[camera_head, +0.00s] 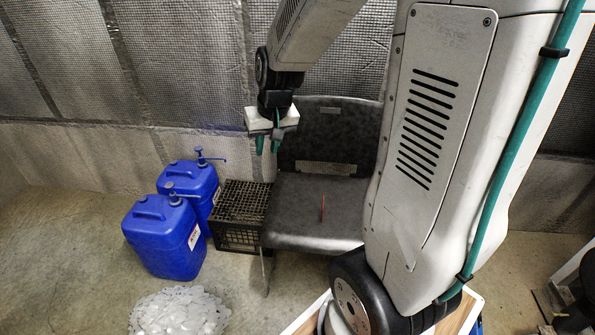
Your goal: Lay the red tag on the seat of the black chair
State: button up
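The black chair (300,234) stands against the wall in the middle of the view, partly hidden on the right by my arm. A thin red strip, which looks like the red tag (322,208), shows against the seat, right of the seat's middle. It appears narrow, and I cannot tell whether it lies flat. My gripper (267,146), with green fingertips, is in front of the chair's backrest at its left side, up and left of the red tag and apart from it. The fingertips are apart with nothing visible between them.
A black crate (237,238) stands directly left of the chair. Two blue jugs (165,237) (199,180) stand further left. A crumpled pale heap (180,311) lies on the floor at the front. Floor at far left is clear.

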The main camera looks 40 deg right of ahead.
jog(key=s+a+r+n, duration=0.1)
jog(key=s+a+r, duration=0.2)
jog(key=s, duration=0.4)
jog(key=s+a+r+n+g, duration=0.1)
jog(key=s+a+r, duration=0.3)
jog(key=s, duration=0.3)
jog(key=s+a+r+n, duration=0.2)
jog(key=s+a+r, duration=0.1)
jog(key=s, duration=0.5)
jog(key=shift+a+r+g, duration=0.2)
jog(key=shift+r+g, duration=0.1)
jog(key=shift+g, duration=0.1)
